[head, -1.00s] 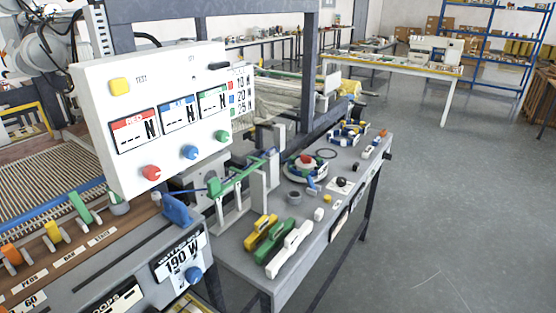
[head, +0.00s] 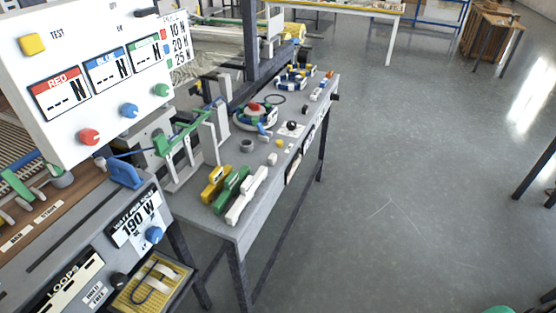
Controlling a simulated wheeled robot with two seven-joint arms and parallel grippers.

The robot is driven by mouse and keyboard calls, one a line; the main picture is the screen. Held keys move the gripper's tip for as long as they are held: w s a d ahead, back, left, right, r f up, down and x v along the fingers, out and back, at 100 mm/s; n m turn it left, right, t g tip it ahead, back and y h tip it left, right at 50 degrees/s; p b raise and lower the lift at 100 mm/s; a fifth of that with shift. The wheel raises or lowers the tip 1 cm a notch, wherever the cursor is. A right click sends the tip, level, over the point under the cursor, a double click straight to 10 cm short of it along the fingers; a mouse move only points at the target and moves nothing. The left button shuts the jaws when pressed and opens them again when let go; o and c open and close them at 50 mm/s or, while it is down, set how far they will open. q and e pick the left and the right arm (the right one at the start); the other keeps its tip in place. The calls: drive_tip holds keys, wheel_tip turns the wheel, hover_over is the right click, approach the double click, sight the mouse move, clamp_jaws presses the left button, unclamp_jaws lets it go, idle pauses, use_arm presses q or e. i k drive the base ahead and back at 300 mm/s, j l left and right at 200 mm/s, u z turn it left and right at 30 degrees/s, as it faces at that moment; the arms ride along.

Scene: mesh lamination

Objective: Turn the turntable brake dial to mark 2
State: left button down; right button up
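The plate's marks and the knob's pointer are too small to read. Neither of my grippers shows in the head view, and nothing is seen touching the knob.
Yellow, green and white holders (head: 246,196) lie at the bench's (head: 203,219) near end. A white display panel (head: 75,120) with colored knobs stands at left above a console with a blue knob (head: 154,235). The floor (head: 400,190) right of the bench is clear.

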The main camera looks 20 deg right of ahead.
sight(291, 125)
drive_tip(key=i+l, duration=0.15)
drive_tip(key=l, duration=0.2)
drive_tip(key=i+l+u, duration=0.1)
drive_tip(key=l, duration=0.3)
drive_tip(key=i+l, duration=0.2)
drive_tip(key=l, duration=0.15)
drive_tip(key=i+l+u, duration=0.1)
drive_tip(key=l, duration=0.3)
